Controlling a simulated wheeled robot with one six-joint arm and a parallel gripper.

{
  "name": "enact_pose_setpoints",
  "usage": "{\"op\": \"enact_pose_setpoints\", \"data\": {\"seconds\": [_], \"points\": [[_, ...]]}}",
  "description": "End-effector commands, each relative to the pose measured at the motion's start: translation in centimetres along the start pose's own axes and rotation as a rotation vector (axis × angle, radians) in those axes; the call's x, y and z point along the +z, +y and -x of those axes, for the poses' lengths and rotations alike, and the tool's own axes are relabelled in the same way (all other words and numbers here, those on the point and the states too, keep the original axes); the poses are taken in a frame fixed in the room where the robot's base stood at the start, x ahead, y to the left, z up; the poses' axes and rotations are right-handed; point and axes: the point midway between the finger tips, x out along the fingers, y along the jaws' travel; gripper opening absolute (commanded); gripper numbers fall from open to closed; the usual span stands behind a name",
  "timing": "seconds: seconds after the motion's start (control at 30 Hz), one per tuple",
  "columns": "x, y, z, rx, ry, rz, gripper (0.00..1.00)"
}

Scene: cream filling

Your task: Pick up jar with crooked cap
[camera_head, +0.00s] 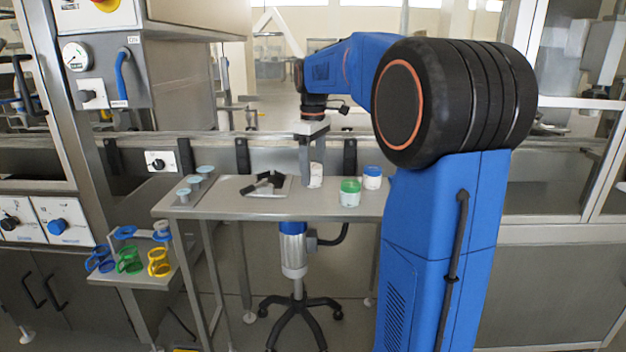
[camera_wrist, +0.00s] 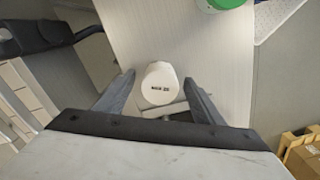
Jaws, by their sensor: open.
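A white jar (camera_head: 316,176) stands on the steel table, partly hidden by my gripper (camera_head: 306,160). In the wrist view, its white top (camera_wrist: 160,86) with small dark print lies between my gripper's two open fingers (camera_wrist: 159,76). I cannot tell whether the fingers touch it. A jar with a green cap (camera_head: 350,193) and a jar with a blue cap (camera_head: 372,178) stand to its right. The green cap also shows at the top of the wrist view (camera_wrist: 222,3). The pictures are too small to tell which cap is crooked.
The steel table (camera_head: 240,207) also bears a black-handled tool (camera_head: 264,183) on a plate and several pale-blue-topped pieces (camera_head: 195,180) at left. A lower side shelf holds blue, green and yellow (camera_head: 159,262) cup-like parts. A rail with black brackets runs behind the table.

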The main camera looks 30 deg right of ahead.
Motion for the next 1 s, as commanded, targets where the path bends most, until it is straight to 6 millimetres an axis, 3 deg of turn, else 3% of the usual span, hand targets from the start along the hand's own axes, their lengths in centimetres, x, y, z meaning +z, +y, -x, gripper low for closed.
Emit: {"op": "enact_pose_setpoints", "data": {"seconds": [0.27, 0.47, 0.77, 1.0], "points": [[0.0, 0.0, -0.3, 0.001, 0.001, 0.000, 0.62], [0.0, 0.0, -0.3, 0.001, 0.000, 0.000, 0.16], [0.0, 0.0, 0.0, 0.001, 0.001, 0.000, 0.16], [-0.1, 0.1, 3.0, 0.003, 0.003, 0.000, 0.16]]}}
